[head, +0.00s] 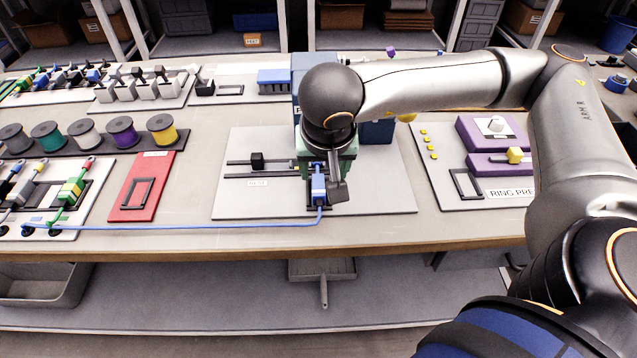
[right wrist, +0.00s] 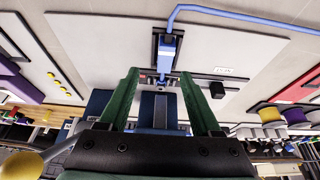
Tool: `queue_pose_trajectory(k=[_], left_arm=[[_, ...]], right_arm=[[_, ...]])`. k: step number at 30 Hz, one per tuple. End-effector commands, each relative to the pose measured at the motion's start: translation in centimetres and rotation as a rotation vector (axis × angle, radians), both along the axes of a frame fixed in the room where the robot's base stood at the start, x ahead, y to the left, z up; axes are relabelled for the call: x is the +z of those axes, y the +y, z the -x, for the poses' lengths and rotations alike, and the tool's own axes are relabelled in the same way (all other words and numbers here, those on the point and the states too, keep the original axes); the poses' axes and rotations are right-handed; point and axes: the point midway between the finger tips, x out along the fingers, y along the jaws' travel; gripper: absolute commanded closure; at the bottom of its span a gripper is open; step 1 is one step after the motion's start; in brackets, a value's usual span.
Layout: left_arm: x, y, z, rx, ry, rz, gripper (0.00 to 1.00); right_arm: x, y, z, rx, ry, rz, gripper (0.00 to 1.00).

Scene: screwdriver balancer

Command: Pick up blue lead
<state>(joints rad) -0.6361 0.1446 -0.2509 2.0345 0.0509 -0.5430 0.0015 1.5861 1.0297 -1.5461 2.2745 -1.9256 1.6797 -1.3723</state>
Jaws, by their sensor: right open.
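The blue lead (head: 318,186) has a blue plug body in a dark holder on the grey board. Its blue cable (head: 190,227) runs left along the table's front to the board with green and grey leads. My right gripper (head: 325,165) is over the board, right at the plug, and partly hides it. In the right wrist view, its green fingers (right wrist: 159,78) are apart and empty. The blue lead (right wrist: 166,52) shows there just beyond the fingertips, roughly in line with the gap. I cannot tell whether they touch. My left gripper is out of view.
A black block (head: 257,161) sits on a dark rail at the board's left. A blue box (head: 376,132) stands behind my gripper. A red board (head: 142,187) and several spools lie left. A purple press (head: 492,133) stands right. The board's front right is clear.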

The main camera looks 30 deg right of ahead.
Motion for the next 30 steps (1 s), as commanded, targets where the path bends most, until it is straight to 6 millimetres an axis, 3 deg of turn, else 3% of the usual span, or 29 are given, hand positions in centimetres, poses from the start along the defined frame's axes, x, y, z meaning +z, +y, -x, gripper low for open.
queue_pose_trajectory(k=[7, 15, 24, 30], left_arm=[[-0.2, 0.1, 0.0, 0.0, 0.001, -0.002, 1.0], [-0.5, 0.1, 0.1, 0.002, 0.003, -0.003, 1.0], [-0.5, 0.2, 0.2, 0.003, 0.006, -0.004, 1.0], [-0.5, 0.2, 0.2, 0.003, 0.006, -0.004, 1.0]], right_arm=[[-1.8, -0.3, -0.9, 0.0, 0.002, 0.0, 0.35], [-5.2, -0.7, -2.6, -0.001, 0.002, -0.001, 0.35], [-5.7, -0.8, -2.8, 0.0, 0.0, -0.001, 0.35], [-5.7, -0.8, -2.8, 0.0, 0.0, -0.001, 0.56]])
